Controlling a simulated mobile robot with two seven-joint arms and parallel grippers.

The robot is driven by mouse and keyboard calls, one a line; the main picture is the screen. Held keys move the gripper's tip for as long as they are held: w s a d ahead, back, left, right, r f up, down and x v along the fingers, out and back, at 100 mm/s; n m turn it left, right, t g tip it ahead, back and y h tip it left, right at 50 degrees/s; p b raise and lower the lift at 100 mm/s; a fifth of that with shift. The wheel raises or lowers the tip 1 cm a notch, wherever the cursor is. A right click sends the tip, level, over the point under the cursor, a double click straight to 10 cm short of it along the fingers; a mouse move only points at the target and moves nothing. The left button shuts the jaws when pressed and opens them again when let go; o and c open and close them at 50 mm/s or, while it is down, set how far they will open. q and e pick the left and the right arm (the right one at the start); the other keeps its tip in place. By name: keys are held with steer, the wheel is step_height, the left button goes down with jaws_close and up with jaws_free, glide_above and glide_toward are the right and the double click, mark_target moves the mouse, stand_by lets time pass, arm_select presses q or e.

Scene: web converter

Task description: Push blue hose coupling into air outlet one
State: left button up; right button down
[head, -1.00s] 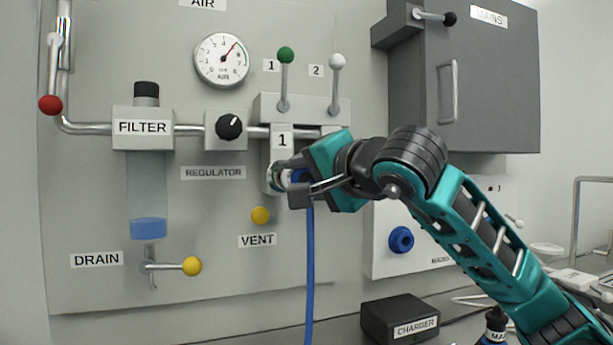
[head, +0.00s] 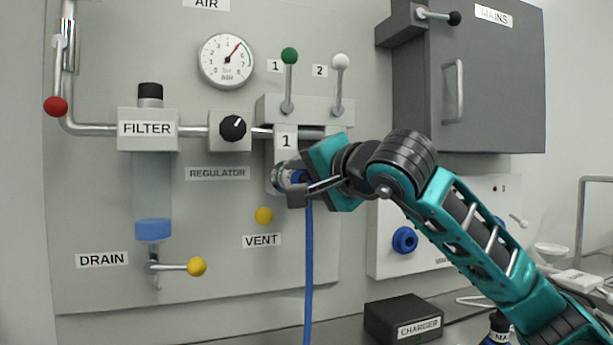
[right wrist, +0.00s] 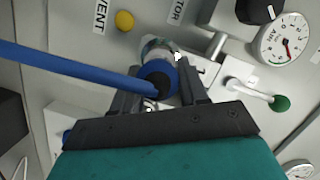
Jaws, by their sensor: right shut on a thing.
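My right gripper (head: 297,190) is shut on the blue hose coupling (right wrist: 160,78), which shows between its fingers in the right wrist view. The blue hose (head: 309,265) hangs straight down from the coupling in the head view. Air outlet one (head: 285,158) is the grey block labelled 1 under the green-handled valve. Its round metal socket (head: 280,178) faces the coupling, and the coupling's front end is at or in it. The fingers hide part of the joint, so I cannot tell how deep the coupling sits. My left gripper is not in view.
The green lever (head: 289,56) and white lever (head: 340,62) stand up above the outlets. The yellow vent knob (head: 264,216) is just left of the hose. A black charger box (head: 404,318) sits on the bench below. The second outlet is hidden behind my right gripper.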

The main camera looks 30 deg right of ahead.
steer(key=shift+w+d, duration=0.15)
steer(key=shift+w, duration=0.35)
steer(key=shift+w, duration=0.15)
stand_by(0.6)
steer(key=c, duration=0.5)
jaws_free()
steer(key=s+r, duration=0.1)
steer(key=s, duration=1.1)
steer(key=shift+s+r+b, duration=0.2)
steer(key=shift+s+b, duration=0.1)
steer(key=shift+s, duration=0.1)
